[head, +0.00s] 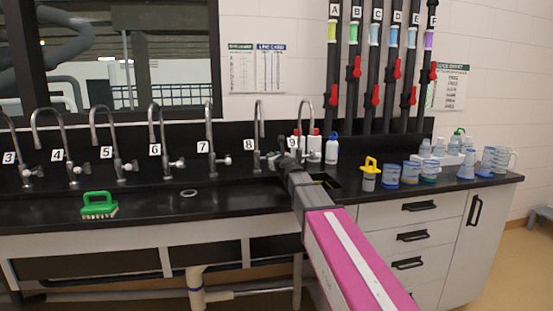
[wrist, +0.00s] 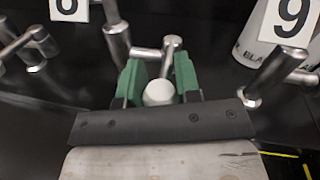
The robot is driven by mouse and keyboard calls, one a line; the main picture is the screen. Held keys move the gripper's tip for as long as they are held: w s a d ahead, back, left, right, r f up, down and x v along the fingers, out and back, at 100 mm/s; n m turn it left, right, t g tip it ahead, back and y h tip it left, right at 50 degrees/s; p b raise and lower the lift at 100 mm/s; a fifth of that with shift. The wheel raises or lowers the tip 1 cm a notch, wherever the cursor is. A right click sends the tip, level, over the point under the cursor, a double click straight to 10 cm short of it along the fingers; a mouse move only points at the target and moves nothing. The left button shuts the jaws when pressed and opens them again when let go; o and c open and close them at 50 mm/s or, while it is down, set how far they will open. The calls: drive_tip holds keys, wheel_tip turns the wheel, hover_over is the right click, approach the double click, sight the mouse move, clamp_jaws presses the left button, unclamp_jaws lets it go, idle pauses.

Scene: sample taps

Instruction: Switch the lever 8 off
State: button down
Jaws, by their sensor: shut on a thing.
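Tap 8 (head: 257,122) is a metal gooseneck on the black counter, with its number card 8 (head: 249,145) beside it. In the wrist view its post (wrist: 116,40) stands at the upper left, below a partly cut-off card (wrist: 69,8). A metal lever (wrist: 147,53) runs right from the post, and a pale round knob (wrist: 158,92) shows between my fingers. My gripper (wrist: 158,86) has green fingertips on both sides of the lever end and is shut on it. In the head view my arm hides the lever.
Tap 9 (head: 305,118) and its card (wrist: 293,14) stand close on the right. Tap 7 (head: 209,125) is on the left. White bottles (head: 314,148) stand behind. A green brush (head: 98,205) lies on the front left counter. Cups (head: 391,174) and a yellow-topped container (head: 370,174) stand at the right.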

drive_tip(key=c, duration=0.8)
unclamp_jaws()
drive_tip(key=v, duration=1)
drive_tip(key=shift+s+d, duration=0.1)
drive_tip(key=shift+s, duration=0.25)
